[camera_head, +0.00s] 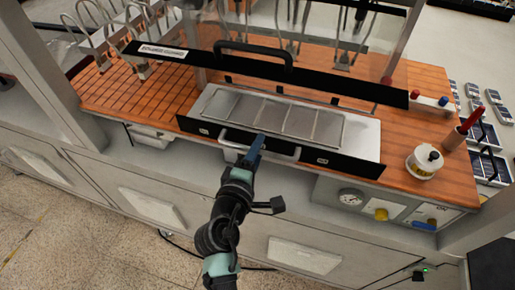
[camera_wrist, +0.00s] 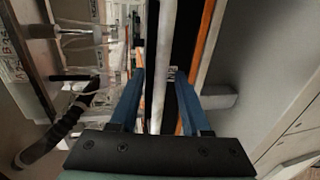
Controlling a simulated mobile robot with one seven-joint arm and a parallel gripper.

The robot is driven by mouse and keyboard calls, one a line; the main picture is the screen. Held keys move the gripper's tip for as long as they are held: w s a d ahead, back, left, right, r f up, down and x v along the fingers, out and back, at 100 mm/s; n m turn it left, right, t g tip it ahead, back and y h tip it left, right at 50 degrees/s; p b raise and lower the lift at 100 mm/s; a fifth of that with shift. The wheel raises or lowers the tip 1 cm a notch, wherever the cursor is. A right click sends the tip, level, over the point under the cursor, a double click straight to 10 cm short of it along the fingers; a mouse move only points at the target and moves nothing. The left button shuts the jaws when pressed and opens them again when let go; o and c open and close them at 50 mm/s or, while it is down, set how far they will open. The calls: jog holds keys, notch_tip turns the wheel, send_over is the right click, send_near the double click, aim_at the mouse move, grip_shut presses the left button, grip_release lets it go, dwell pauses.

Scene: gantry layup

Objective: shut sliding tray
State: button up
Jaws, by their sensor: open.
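The sliding tray (camera_head: 361,137) is a pale metal tray holding several grey rectangular panels. It shows out in front of the clear hood on the wooden bench, near the bench's front edge. Its black front panel (camera_head: 350,163) carries a pale bar handle (camera_head: 284,155). My gripper (camera_head: 258,142) is at the middle of this handle and partly hides it. In the wrist view, my gripper (camera_wrist: 160,76) is open, with a blue finger on each side of the pale handle bar (camera_wrist: 166,50). I cannot tell whether either finger touches the bar.
The clear hood's black lower rail (camera_head: 340,83) with a black handle (camera_head: 252,49) spans above the tray. A white pot (camera_head: 424,163) and a red-handled tool (camera_head: 470,121) stand at the right. Wire racks (camera_head: 92,30) stand at the back left. Gauges and knobs (camera_head: 381,214) line the cabinet front.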

grip_shut()
dwell(1.3)
